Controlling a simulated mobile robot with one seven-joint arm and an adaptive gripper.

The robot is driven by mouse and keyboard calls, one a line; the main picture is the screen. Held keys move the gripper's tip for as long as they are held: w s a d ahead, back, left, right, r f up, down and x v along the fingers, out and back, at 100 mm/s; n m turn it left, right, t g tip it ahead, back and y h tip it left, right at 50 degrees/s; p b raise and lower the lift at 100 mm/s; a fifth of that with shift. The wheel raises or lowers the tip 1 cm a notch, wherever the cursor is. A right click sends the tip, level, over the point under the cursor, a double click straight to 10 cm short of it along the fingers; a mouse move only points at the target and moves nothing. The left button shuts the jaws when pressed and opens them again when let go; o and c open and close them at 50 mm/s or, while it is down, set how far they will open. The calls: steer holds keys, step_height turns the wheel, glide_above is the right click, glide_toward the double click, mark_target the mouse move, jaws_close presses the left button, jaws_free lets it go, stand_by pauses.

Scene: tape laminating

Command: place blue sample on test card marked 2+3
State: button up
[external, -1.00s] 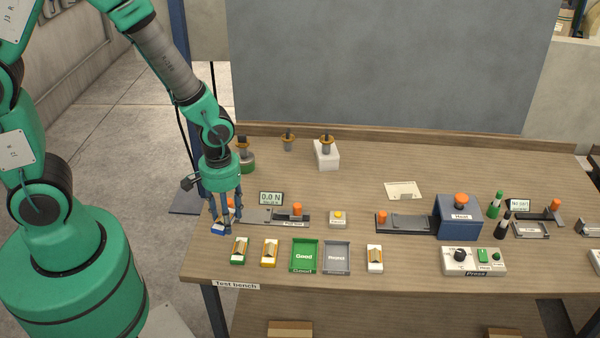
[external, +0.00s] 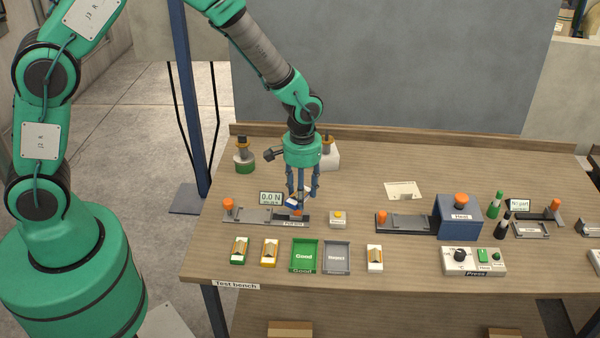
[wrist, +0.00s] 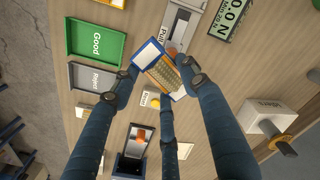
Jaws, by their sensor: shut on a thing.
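My gripper (external: 301,196) is shut on the blue sample (external: 292,203) and holds it above the bench, over the right end of the pull rig. In the wrist view, the blue sample (wrist: 151,57), with a tan ribbed strip on a white and blue body, is tilted between the fingers of my gripper (wrist: 163,75). A pale card (external: 402,190) lies on the bench to the right of my gripper. Its marking is too small to read, so I cannot tell if it is 2+3.
The pull rig (external: 255,214) and its 0.0 N display (external: 271,198) are close to my gripper. A yellow-button box (external: 338,219) stands to the right. The blue heat unit (external: 459,222) is farther right. Green Good (external: 304,255) and grey Reject (external: 337,257) trays are in front.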

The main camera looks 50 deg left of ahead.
steer(key=w+d+f+m, duration=0.1)
steer(key=w, duration=0.5)
steer(key=w+d+f+m, duration=0.1)
steer(key=w+d, duration=0.1)
steer(key=w, duration=0.3)
steer(key=w+d+f+m+p, duration=0.1)
steer(key=w+d, duration=0.1)
steer(key=w, duration=0.4)
steer(key=shift+w+f, duration=0.3)
steer(key=shift+f, duration=0.05)
steer(key=shift+w, duration=0.1)
glide_above(396, 191)
steer(key=shift+f, duration=0.75)
steer(key=shift+f, duration=0.1)
steer(key=shift+f, duration=1.6)
steer(key=shift+f, duration=0.15)
